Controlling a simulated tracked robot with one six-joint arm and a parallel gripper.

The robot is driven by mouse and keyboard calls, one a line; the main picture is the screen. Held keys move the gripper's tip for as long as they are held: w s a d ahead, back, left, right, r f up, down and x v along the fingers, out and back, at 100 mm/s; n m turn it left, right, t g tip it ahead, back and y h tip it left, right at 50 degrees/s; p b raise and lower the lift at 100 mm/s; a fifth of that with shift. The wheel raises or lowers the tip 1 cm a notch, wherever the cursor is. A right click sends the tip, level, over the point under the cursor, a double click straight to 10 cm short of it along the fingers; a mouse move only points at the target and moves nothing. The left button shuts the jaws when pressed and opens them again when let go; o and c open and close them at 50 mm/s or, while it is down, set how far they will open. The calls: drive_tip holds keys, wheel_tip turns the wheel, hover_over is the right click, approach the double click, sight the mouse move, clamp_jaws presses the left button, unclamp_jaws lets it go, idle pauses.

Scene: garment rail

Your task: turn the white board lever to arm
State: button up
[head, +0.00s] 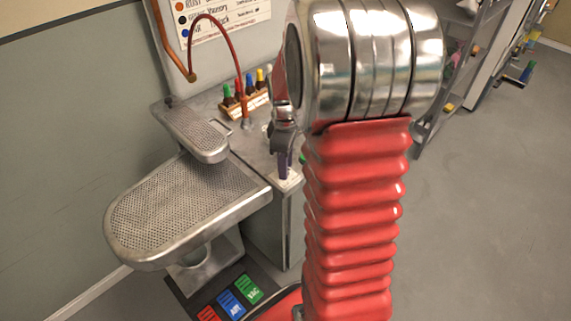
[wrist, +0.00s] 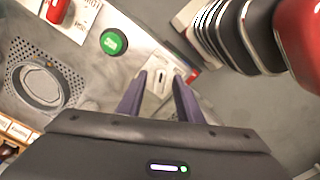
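My gripper (wrist: 159,80) is open, with two purple fingers apart and nothing seen clasped between them. In the wrist view a small white board (wrist: 155,103) with a short dark mark lies beyond and between the fingertips; whether they touch it is unclear. In the head view my gripper (head: 284,172) points down at the white board (head: 291,183) near the front corner of the metal cabinet top. The lever itself is too small to make out, and its position cannot be read.
Open floor (head: 490,200) is at right.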

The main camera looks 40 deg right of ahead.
drive_tip(key=shift+c, duration=0.5)
clamp_jaws()
drive_tip(key=shift+m, duration=0.5)
drive_tip(key=m, duration=1.1)
drive_tip(key=shift+a, duration=0.1)
idle(0.3)
drive_tip(key=shift+o, duration=0.5)
unclamp_jaws()
drive_tip(key=shift+a, duration=0.1)
